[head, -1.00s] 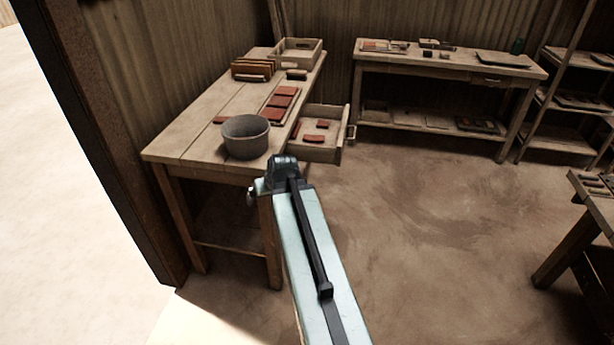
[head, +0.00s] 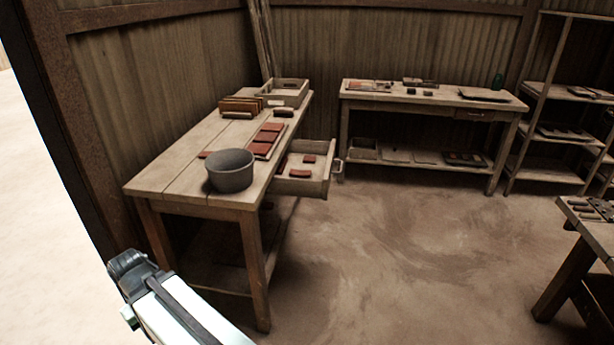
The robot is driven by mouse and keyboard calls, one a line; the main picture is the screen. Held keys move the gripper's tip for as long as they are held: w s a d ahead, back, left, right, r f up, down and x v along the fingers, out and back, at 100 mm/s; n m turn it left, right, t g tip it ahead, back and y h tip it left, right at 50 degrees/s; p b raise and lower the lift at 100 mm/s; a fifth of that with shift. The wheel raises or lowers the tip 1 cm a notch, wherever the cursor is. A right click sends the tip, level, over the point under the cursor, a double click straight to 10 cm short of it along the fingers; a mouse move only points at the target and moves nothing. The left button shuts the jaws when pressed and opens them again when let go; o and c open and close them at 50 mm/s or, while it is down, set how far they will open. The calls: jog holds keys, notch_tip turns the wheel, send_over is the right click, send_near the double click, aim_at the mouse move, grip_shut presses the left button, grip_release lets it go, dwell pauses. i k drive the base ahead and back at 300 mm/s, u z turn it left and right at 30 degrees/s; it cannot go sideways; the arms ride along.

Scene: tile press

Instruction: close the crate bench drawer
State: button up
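The crate bench (head: 165,172) is a wooden table on the left. A wooden crate (head: 284,94) stands at its far end. Its drawer (head: 316,186) is pulled out on the right side, with a handle (head: 338,170) on the outer front. Several red-brown tiles lie in the drawer. My arm shows at the bottom left, in front of the bench and well short of the drawer. My gripper's fingers do not show, so I cannot see its opening.
A grey bucket (head: 231,170) and a board of red tiles (head: 265,141) are on the bench. A back table (head: 430,98) and a shelf rack (head: 548,130) stand beyond. A right-hand table (head: 590,220) is near the edge. The floor between (head: 420,240) is clear.

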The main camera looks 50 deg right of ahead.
aim_at(317, 186)
jog(key=u, duration=1.35)
jog(key=k, duration=1.4)
jog(key=z, duration=2.4)
jog(key=i, duration=1.15)
jog(key=u, duration=0.3)
